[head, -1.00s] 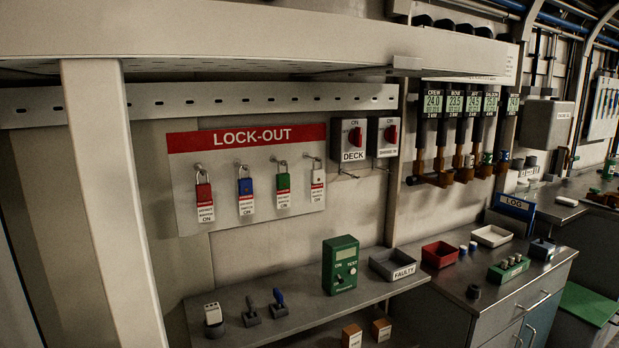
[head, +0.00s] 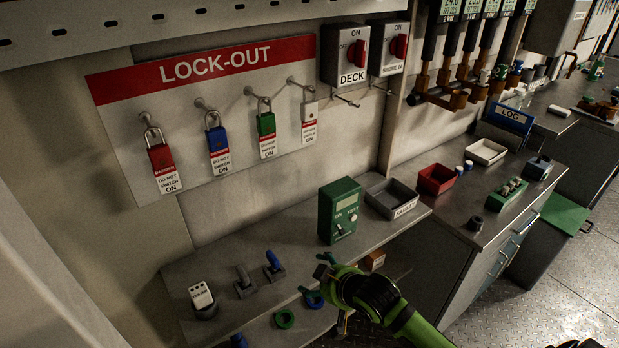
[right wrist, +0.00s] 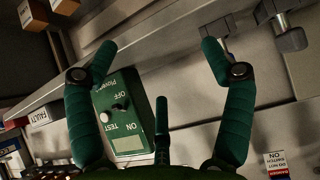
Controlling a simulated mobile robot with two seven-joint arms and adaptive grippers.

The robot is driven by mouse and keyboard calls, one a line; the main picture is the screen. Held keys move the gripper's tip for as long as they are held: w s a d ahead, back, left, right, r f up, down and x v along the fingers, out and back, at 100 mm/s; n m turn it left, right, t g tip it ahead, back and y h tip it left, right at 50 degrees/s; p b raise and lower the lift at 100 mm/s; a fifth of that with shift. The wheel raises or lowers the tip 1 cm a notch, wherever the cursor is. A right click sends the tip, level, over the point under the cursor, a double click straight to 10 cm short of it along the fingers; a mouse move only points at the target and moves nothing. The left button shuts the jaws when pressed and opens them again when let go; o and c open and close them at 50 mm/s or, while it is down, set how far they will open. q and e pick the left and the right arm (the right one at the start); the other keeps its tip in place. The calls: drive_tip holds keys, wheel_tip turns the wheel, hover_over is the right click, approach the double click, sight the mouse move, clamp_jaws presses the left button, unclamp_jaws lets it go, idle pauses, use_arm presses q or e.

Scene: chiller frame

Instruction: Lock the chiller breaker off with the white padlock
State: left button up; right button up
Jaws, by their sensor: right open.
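The white padlock (head: 309,111) hangs by its shackle from the rightmost hook of the red-topped LOCK-OUT board (head: 128,110), with a white tag below it. Red, blue and green padlocks hang to its left. Two switch boxes with red knobs, the DECK switch (head: 350,55) and another (head: 389,49), are to the board's right. I see no switch labelled chiller. My right gripper (head: 318,279) is open and empty at the shelf's front edge, below and apart from the padlocks. In the right wrist view its spread fingers (right wrist: 158,55) have nothing between their tips. My left gripper is out of view.
A green tester (head: 338,210) stands on the shelf (head: 240,240), beside a grey FAULTY tray (head: 392,198). Small grey and blue-handled tools stand at the shelf's left. A red tray (head: 436,179) and a LOG holder (head: 510,115) are on the right bench.

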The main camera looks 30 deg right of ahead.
drive_tip(key=w+d+r+t, duration=0.4)
drive_tip(key=w+r, duration=0.6)
drive_tip(key=r, duration=0.5)
drive_tip(key=t+y, duration=0.2)
drive_tip(key=t, duration=0.2)
approach(315, 107)
drive_tip(key=w, duration=0.4)
drive_tip(key=shift+w+a+r+p, duration=0.3)
drive_tip(key=shift+w+p, duration=0.25)
drive_tip(key=shift+p, duration=0.25)
drive_tip(key=w+p, duration=0.1)
drive_tip(key=w, duration=0.1)
drive_tip(key=w+a+p, duration=0.1)
drive_tip(key=w+p, duration=0.1)
drive_tip(key=shift+w+f, duration=0.25)
drive_tip(key=shift+w, duration=0.15)
drive_tip(key=shift+w+a+f, duration=0.1)
drive_tip(key=shift+w+f, duration=0.1)
drive_tip(key=shift+w, duration=0.3)
drive_tip(key=shift+r, duration=0.1)
drive_tip(key=c, duration=1.5)
